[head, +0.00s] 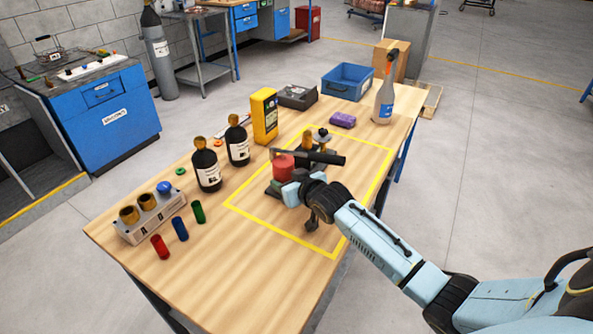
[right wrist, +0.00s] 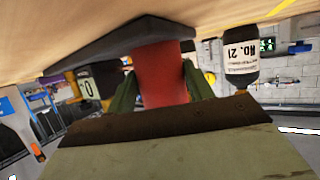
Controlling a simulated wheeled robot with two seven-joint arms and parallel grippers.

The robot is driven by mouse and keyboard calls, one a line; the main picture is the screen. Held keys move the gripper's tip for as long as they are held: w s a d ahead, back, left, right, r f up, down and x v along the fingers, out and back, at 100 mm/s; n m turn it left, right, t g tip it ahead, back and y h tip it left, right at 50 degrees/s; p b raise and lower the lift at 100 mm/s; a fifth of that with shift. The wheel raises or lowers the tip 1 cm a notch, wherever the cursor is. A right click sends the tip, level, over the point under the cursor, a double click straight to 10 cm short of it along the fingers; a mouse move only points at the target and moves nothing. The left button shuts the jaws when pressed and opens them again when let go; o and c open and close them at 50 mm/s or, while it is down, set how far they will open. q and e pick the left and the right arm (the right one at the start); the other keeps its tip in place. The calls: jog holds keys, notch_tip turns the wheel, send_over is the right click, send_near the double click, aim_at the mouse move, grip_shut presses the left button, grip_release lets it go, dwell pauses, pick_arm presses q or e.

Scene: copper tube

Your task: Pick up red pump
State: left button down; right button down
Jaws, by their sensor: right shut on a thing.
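The red pump is a red cylinder (head: 284,167) inside the yellow taped rectangle on the wooden table in the head view. A dark bar or handle shows by its top. My right gripper (head: 279,186) reaches it from the near right side. In the right wrist view, which looks turned over, the red body (right wrist: 162,78) sits between the two green fingers of my right gripper (right wrist: 160,90), which is shut on it. A dark flat piece (right wrist: 105,42) shows between the red body and the tabletop. I cannot tell whether the pump is clear of the table. My left gripper is not in view.
A dark tube and a brass-coloured fitting (head: 322,136) stand just behind the pump. Two black bottles (head: 207,170) and a yellow case (head: 264,116) are to the left. A blue bin (head: 348,80) and a spray bottle (head: 384,101) stand at the back.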

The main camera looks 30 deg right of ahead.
aim_at(287, 163)
jog(key=shift+w+r+p, duration=0.15)
jog(key=shift+r+p, duration=0.8)
jog(key=shift+r, duration=4.5)
jog(key=shift+p, duration=0.55)
jog(key=shift+f+b, duration=2.4)
jog(key=shift+f, duration=2.7)
jog(key=shift+s+a+f, duration=0.1)
jog(key=shift+s+f, duration=0.2)
jog(key=shift+f, duration=0.15)
